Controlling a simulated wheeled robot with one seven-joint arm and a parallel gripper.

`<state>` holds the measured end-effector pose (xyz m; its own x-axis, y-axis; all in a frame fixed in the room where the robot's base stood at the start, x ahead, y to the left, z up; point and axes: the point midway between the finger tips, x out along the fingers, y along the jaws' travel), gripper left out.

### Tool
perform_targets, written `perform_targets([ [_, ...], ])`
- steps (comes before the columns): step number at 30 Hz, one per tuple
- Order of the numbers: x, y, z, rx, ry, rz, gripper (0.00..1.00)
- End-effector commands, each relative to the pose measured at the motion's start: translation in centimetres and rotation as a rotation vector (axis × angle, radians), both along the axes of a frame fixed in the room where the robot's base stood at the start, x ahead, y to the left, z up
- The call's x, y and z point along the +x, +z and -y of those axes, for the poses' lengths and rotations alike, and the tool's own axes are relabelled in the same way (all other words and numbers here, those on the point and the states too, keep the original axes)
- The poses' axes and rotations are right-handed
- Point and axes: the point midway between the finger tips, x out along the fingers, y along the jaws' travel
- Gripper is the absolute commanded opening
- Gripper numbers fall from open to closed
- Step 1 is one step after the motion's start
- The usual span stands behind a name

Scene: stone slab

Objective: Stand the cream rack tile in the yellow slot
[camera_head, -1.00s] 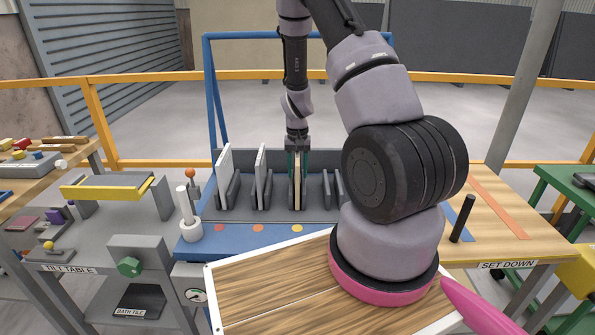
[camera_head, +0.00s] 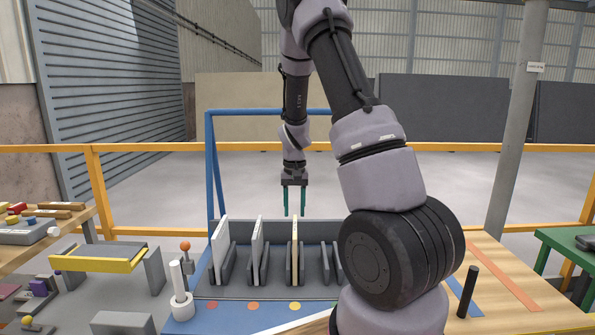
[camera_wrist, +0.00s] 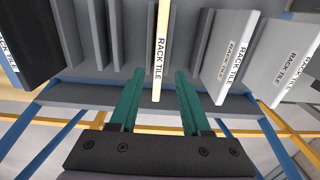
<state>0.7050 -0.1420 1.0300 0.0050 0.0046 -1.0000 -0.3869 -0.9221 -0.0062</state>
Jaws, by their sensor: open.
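The cream rack tile (camera_head: 295,262) stands upright in the rack slot behind the yellow dot (camera_head: 295,306). Its label shows in the wrist view (camera_wrist: 161,50). My gripper (camera_head: 294,214) is open and empty just above the tile's top edge. In the wrist view its green fingers (camera_wrist: 158,76) are spread to either side of the tile's line, with clear gaps. The tile's foot in the slot is mostly hidden by the dividers.
White rack tiles (camera_head: 220,250) (camera_head: 258,248) stand in the slots to the left. A dark-faced tile (camera_wrist: 25,40) shows in the wrist view. A blue frame (camera_head: 210,170) rises behind the rack. My arm hides the rack's right end.

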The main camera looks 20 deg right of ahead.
Motion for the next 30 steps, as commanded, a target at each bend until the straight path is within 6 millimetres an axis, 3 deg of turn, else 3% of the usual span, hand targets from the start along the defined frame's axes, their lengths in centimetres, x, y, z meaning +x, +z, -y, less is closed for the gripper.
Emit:
perform_targets([
  [4, -0.7, 4.5, -1.0, 0.036, -0.007, 0.063, 0.47],
  [8, -2.7, 10.7, -2.6, 0.085, -0.012, 0.149, 0.47],
  [12, -6.0, 16.9, -4.1, 0.128, -0.009, 0.247, 0.47],
  [18, -12.0, 23.9, -6.0, 0.166, 0.006, 0.385, 0.47],
  [24, -18.5, 28.1, -7.4, 0.174, 0.023, 0.515, 0.47],
  [30, -22.6, 29.5, -8.2, 0.166, 0.034, 0.594, 0.47],
])
